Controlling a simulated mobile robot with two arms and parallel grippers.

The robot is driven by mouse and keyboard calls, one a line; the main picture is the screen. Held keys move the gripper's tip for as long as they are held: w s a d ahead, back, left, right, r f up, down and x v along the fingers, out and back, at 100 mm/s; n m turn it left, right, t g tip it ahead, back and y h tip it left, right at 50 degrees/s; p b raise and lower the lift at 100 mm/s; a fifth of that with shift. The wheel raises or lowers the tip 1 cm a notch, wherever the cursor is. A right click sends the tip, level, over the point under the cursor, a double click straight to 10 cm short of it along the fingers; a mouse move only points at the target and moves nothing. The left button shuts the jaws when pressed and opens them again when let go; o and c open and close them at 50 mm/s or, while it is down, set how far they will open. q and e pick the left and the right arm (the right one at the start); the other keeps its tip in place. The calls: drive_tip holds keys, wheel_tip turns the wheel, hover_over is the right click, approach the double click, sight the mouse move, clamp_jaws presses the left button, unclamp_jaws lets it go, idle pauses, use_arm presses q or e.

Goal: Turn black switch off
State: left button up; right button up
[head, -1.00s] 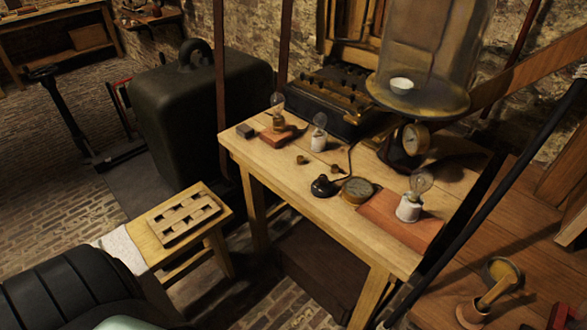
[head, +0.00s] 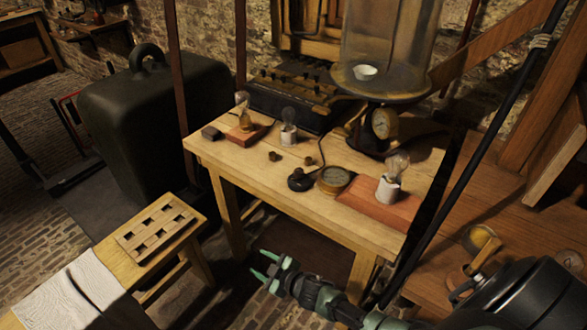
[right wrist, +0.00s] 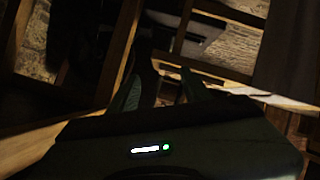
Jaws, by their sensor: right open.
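The black switch (head: 300,180) is a small round dark piece with a knob, sitting near the front edge of the wooden table (head: 320,212) in the head view. A dark cord runs up from it. A round brass dial (head: 334,180) stands just right of it. Whether the switch is on or off I cannot tell. My right gripper (head: 264,266) is open and empty, in front of the table and lower in the picture than the switch, apart from it. Its two dark fingers (right wrist: 165,90) show apart in the right wrist view. My left gripper is not in view.
Bulbs on small bases (head: 289,130) and a white-based bulb (head: 391,180) on a reddish board stand on the table. A glass jar (head: 385,45) stands at the back. A low stool (head: 145,255) with a slotted wooden rack (head: 155,230) is at left.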

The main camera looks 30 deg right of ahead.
drive_tip(key=w+a+r+n+t+y, duration=0.1)
drive_tip(key=w+a+r+n+y, duration=0.3)
drive_tip(key=r, duration=0.6)
drive_tip(key=w+a+r+n+t+y, duration=0.15)
drive_tip(key=w+a+r, duration=0.35)
drive_tip(key=r, duration=0.5)
wheel_tip(320, 180, up, 15)
drive_tip(key=n+g+h+b, duration=0.2)
drive_tip(key=n+g+h, duration=0.7)
drive_tip(key=n+g, duration=0.45)
hover_over(299, 170)
drive_tip(key=shift+a+r+m+g+y, duration=0.15)
drive_tip(key=shift+m+g, duration=0.1)
drive_tip(key=shift+m, duration=0.25)
drive_tip(key=shift+a+f+m+g+y, duration=0.1)
drive_tip(key=shift+m+g, duration=0.15)
drive_tip(key=shift+m, duration=0.25)
drive_tip(key=shift+d, duration=0.35)
drive_tip(key=shift+f+p, duration=0.4)
drive_tip(key=shift+f, duration=3.25)
